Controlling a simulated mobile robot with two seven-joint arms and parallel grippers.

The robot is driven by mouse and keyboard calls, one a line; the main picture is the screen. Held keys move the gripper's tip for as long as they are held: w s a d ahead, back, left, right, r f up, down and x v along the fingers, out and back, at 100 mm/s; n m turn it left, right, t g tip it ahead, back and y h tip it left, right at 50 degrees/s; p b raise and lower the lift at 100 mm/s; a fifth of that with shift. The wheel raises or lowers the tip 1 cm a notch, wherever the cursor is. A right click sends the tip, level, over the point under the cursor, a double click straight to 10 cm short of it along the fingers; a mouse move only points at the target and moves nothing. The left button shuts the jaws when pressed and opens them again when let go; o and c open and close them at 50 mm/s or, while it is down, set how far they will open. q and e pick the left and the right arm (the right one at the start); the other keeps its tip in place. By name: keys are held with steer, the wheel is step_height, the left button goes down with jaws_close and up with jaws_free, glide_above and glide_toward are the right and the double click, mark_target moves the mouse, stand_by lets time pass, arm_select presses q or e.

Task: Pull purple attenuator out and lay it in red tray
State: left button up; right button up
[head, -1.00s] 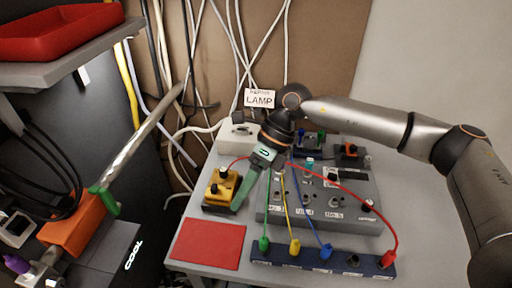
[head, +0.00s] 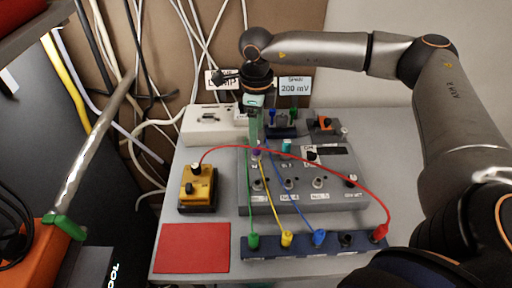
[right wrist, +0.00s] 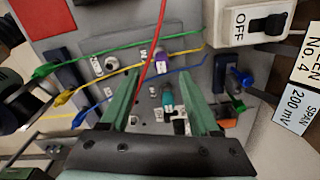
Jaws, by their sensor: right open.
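The purple attenuator (right wrist: 161,57) stands on a grey panel box (head: 330,197), and in the head view it is a small purple spot (head: 256,152). My right gripper (head: 254,135) points down over the box's back left part. In the right wrist view its two green fingers (right wrist: 172,75) are spread apart and empty, with the purple piece between and just beyond the tips. A flat red tray or mat (head: 192,248) lies empty at the table's front left. Another red tray (head: 16,10) shows only by a corner on the upper left shelf. My left gripper is not in view.
A teal piece (right wrist: 167,100) stands near the purple one. A yellow box (head: 198,188) and a white switch box (head: 212,125) stand left.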

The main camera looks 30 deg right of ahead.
mark_target(256, 150)
step_height(256, 150, down, 5)
steer(key=shift+w+f, duration=0.1)
steer(key=shift+f, duration=0.05)
jaws_close()
stand_by(0.6)
